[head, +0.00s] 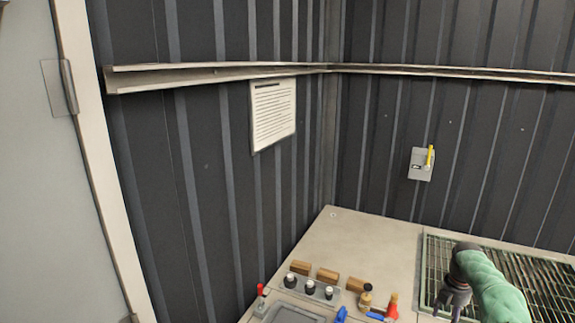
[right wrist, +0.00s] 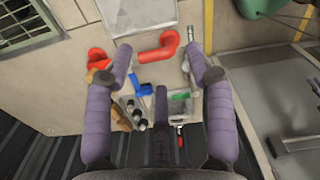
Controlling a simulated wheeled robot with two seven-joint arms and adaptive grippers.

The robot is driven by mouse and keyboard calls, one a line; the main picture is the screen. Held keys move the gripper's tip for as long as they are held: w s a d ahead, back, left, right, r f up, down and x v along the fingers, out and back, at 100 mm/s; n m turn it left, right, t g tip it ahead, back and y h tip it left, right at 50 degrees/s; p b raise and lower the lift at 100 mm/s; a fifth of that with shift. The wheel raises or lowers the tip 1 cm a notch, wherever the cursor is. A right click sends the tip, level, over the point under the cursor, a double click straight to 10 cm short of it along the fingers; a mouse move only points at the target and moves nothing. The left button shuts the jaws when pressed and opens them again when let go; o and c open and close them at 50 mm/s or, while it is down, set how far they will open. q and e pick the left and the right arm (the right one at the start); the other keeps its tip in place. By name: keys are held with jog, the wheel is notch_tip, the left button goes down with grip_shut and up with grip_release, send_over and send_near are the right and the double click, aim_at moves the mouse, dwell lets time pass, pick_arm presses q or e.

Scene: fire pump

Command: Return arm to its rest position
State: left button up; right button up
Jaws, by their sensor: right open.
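My right arm, in a green sleeve, comes in at the lower right of the head view. Its gripper (head: 448,306) points down over the table beside the metal grate. In the right wrist view the purple fingers of the right gripper (right wrist: 160,78) are spread apart with nothing held between them. Below them lie a red elbow pipe (right wrist: 162,48), a blue-handled part (right wrist: 140,88) and a row of black-capped items (right wrist: 135,115); the fingers appear apart from these. My left gripper is not in view.
The table (head: 375,240) has a bare far-left corner. Wooden blocks (head: 328,275), black-capped items (head: 310,288) and a red-topped part (head: 392,304) stand along its near side. A grate (head: 535,275) lies right. A dark ribbed wall (head: 225,190) and grey box (head: 420,165) stand behind.

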jog(key=s+a+f+m+y+b, duration=0.1)
jog(key=s+a+f+m+b, duration=0.15)
jog(key=a+f, duration=0.75)
jog(key=s+a+f+m+y+b, duration=0.1)
jog(key=s+a+f+m+b, duration=0.2)
jog(key=a+f, duration=0.65)
jog(key=s+a+f+m+y+b, duration=0.15)
jog(key=a+f+b, duration=0.4)
jog(key=f, duration=0.75)
jog(key=s+a+f+m+b, duration=0.3)
jog(key=s+a+f+m, duration=0.2)
jog(key=s+a, duration=0.4)
jog(key=s+a+f+m+b, duration=0.3)
jog(key=s+a+f+m, duration=0.3)
jog(key=s, duration=1)
jog(key=a+f, duration=0.1)
jog(key=a, duration=0.1)
jog(key=shift+s+a+f+m+b, duration=0.15)
jog(key=shift+a+f+m+b, duration=0.05)
jog(key=shift+a+m+b, duration=0.15)
jog(key=shift+y, duration=0.25)
jog(key=shift+c, duration=0.3)
